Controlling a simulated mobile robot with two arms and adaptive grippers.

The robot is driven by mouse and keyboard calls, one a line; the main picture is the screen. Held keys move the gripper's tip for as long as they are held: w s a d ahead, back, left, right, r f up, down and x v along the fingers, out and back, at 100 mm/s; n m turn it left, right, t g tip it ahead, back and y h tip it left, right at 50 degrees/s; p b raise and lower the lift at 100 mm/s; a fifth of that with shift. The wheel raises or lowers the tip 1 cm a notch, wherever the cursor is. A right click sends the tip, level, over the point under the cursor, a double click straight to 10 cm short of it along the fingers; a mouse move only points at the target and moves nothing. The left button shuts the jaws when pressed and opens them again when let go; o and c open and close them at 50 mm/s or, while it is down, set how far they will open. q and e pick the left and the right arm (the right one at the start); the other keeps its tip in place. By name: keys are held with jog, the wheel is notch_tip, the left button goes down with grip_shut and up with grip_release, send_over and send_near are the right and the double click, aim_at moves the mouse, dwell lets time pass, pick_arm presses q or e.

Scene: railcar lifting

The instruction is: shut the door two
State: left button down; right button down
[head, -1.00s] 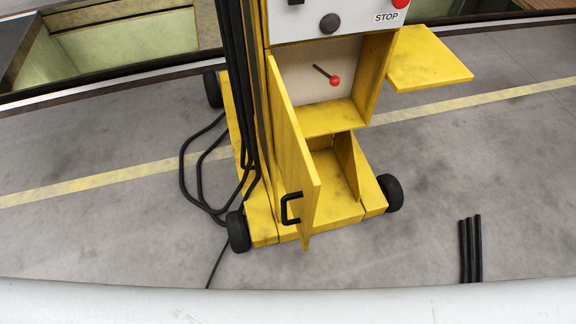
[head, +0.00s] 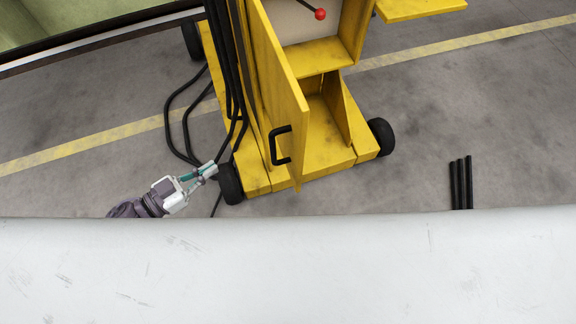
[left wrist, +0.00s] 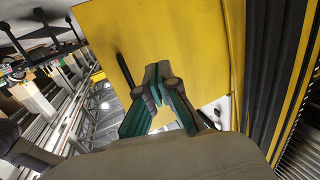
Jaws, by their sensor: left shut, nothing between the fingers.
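A yellow wheeled lifting unit stands on the floor in the head view. Its tall yellow door (head: 277,90) stands open, swung out toward me, with a black handle (head: 281,145) on it. My left gripper (head: 211,168) is shut and empty, left of the door, by the front left wheel in the picture. In the left wrist view a yellow panel (left wrist: 150,35), which looks like the door, rises beyond the shut fingers (left wrist: 158,80). A dark bar, likely the handle (left wrist: 126,70), is just left of the fingers. I see no contact. My right gripper is not in view.
Black cables (head: 180,115) loop down on the unit's left, close behind my left gripper. Black wheels (head: 380,136) stand at its base. A yellow flap (head: 420,8) sticks out at upper right. Several black rods (head: 461,184) are at the right.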

pick_arm(q)
jog(key=s+d+r+m+g+h, duration=0.4)
jog(key=s+d+r+g, duration=0.1)
jog(key=s+r, duration=0.1)
jog(key=p, duration=0.1)
send_near(297, 160)
jog(key=x, duration=0.7)
jog(key=shift+w+d+f, duration=0.1)
jog(key=shift+w+d, duration=0.05)
